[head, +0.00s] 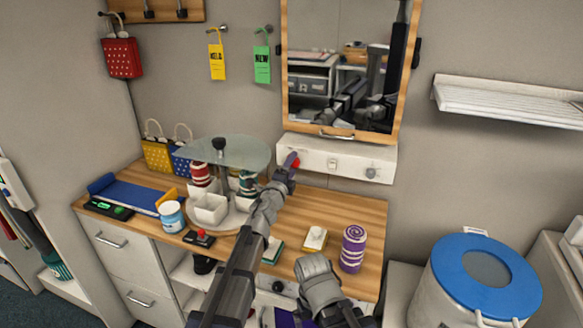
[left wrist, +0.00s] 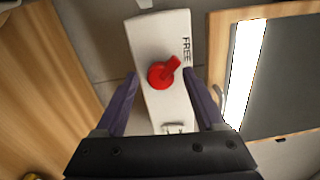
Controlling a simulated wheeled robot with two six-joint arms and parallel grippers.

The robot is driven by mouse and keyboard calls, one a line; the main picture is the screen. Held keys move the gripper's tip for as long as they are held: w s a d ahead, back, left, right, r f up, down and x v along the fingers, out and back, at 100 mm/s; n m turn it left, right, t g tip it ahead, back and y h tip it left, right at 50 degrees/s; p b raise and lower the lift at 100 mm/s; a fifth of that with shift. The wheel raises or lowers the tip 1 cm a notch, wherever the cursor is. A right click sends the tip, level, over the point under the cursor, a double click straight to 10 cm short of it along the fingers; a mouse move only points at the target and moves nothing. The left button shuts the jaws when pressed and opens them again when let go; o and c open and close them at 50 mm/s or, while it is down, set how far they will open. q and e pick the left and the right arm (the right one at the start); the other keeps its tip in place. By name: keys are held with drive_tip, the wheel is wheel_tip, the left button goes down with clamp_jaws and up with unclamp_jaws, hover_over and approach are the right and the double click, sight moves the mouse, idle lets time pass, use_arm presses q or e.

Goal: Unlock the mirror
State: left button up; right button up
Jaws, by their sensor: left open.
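The wood-framed mirror (head: 340,25) hangs on the wall, with a handle at its bottom edge. Below it is a white panel (head: 345,158) with a red knob (head: 291,159) at its left end, a small fitting in the middle and a grey round knob (head: 371,172) at the right. My left gripper (head: 288,170) is at the red knob. In the left wrist view the red knob (left wrist: 163,73) shows between the open fingers (left wrist: 160,95), on the panel (left wrist: 160,30) marked FREE. Whether a finger touches the knob I cannot tell.
The wooden counter (head: 325,205) below holds a tiered stand with a glass top (head: 240,152), a purple striped jar (head: 353,248) and a blue-and-white cup (head: 171,215). A blue-lidded bin (head: 440,265) stands at the right. A white shelf (head: 510,100) is on the right wall.

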use_arm(q)
drive_tip(key=v, duration=0.7)
drive_tip(key=shift+s, duration=0.4)
drive_tip(key=shift+a, duration=0.1)
drive_tip(key=x, duration=0.7)
drive_tip(key=shift+w, duration=0.4)
drive_tip(key=shift+s+a+r+m+g+h+p, duration=0.15)
drive_tip(key=shift+s+m, duration=0.25)
drive_tip(key=shift+m, duration=2.4)
drive_tip(key=shift+s+a+f+m+g+h+p, duration=0.1)
drive_tip(key=shift+s+m+p, duration=0.2)
drive_tip(key=shift+m, duration=2.5)
drive_tip(key=shift+s+a+r+m+g+h+p, duration=0.15)
drive_tip(key=shift+s+m, duration=0.3)
drive_tip(key=shift+m, duration=2.35)
